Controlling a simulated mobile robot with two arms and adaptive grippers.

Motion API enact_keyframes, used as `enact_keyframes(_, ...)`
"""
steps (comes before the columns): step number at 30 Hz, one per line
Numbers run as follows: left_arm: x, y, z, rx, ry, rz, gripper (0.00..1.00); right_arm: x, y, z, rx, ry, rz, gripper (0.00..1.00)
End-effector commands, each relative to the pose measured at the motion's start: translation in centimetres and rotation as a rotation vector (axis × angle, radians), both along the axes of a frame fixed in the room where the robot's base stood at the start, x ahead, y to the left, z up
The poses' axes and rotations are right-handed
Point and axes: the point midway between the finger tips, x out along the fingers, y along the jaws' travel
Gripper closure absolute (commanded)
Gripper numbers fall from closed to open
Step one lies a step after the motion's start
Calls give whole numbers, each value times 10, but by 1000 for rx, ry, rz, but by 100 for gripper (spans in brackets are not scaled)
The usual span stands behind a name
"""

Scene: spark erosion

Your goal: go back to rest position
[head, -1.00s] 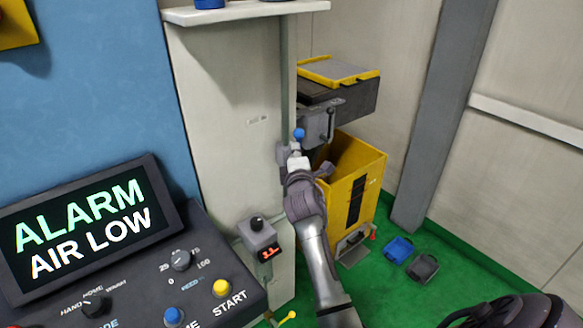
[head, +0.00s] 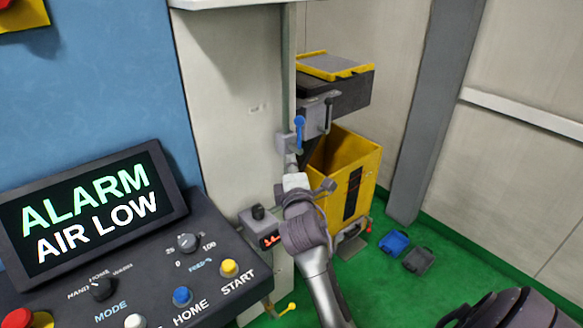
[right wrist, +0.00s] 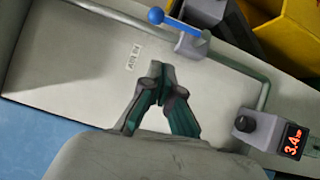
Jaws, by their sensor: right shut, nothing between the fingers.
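My right gripper (head: 291,166) is shut and empty in front of the pale machine side panel, below the blue-handled lever (head: 299,131). In the right wrist view the fingers of the right gripper (right wrist: 158,78) meet at their tips, with nothing between them. There the blue-knobbed lever (right wrist: 168,23) on its grey valve block (right wrist: 192,45) is apart from the fingertips. My left gripper is in neither view now.
A control panel with an "ALARM AIR LOW" screen (head: 92,208) is at the left. A gauge box with a red display (right wrist: 293,141) sits on the pipe near my right arm. A yellow bin (head: 345,165) stands behind. Blue and grey trays (head: 394,243) lie on the green floor.

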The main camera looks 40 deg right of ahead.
Motion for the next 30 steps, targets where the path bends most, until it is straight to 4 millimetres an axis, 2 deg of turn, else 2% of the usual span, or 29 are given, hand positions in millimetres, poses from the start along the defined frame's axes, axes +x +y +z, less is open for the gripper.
enact_keyframes(5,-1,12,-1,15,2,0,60,-3,1,0,0,1,-1,100)
enact_keyframes(17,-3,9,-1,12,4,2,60,-2,1,0,0,1,0,100)
enact_keyframes(20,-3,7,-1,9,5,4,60,-6,3,-9,42,12,4,100)
enact_keyframes(23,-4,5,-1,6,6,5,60,-23,12,-40,195,51,16,100)
enact_keyframes(25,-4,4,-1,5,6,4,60,-45,24,-74,370,101,17,100)
enact_keyframes(27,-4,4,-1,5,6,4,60,-74,43,-112,577,169,0,100)
enact_keyframes(30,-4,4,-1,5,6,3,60,-123,72,-159,852,279,-59,100)
